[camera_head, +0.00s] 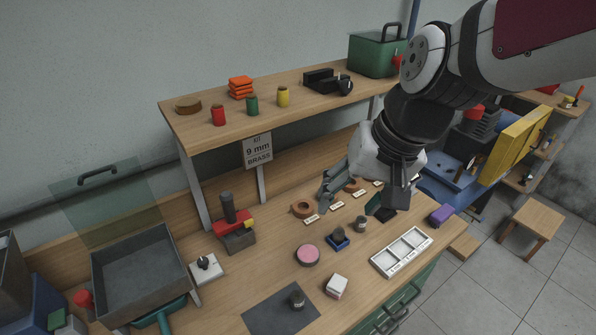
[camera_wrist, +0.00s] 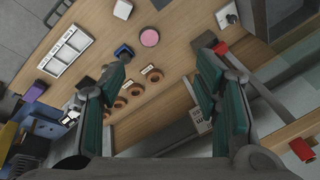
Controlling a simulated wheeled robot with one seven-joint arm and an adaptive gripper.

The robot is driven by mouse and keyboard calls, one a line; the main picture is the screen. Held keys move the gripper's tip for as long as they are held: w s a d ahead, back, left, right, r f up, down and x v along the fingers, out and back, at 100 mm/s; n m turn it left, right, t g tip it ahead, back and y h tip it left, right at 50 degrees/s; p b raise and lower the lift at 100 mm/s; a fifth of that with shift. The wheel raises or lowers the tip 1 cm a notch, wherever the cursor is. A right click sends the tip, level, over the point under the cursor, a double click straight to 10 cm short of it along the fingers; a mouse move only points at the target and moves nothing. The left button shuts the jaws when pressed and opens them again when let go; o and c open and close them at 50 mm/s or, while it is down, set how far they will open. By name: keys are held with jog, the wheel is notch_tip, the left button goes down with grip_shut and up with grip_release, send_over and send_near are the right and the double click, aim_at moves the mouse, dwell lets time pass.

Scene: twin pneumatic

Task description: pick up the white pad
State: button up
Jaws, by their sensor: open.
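A small white block (camera_head: 336,286), the only white pad-like piece I can make out, lies on the wooden bench near the front edge in the head view. In the wrist view it appears at the top edge (camera_wrist: 122,8), small and partly hard to read. My gripper (camera_head: 357,200) is open above the back right of the bench, behind and to the right of the block, not touching it. In the wrist view my gripper (camera_wrist: 160,68) shows its two green-lined fingers wide apart with nothing between them.
A pink disc (camera_head: 307,256), a blue-based stamp (camera_head: 339,238) and a white compartment tray (camera_head: 402,252) surround the block. A raised shelf (camera_head: 310,103) runs behind, near my arm.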

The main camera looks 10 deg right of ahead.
jog(key=w+f+m+g, duration=0.2)
jog(key=w+f+m, duration=0.15)
jog(key=f, duration=0.65)
jog(key=m+g+h, duration=0.1)
jog(key=m+h, duration=0.1)
jog(key=m, duration=0.1)
send_over(337, 283)
notch_tip(337, 283, down, 10)
jog(key=f, duration=0.7)
jog(key=shift+w+f+b, duration=0.1)
jog(key=shift+w+b, duration=0.2)
jog(key=shift+b, duration=0.05)
jog(key=shift+s+d+f+p, duration=0.1)
jog(key=shift+s+f+p, duration=0.1)
jog(key=shift+f, duration=1.05)
jog(key=shift+s+f+p, duration=0.15)
jog(key=shift+f, duration=1.05)
jog(key=shift+w+f, duration=0.1)
jog(key=shift+f, duration=0.5)
jog(key=c, duration=1.3)
jog(key=shift+c, duration=0.2)
jog(key=shift+r, duration=0.2)
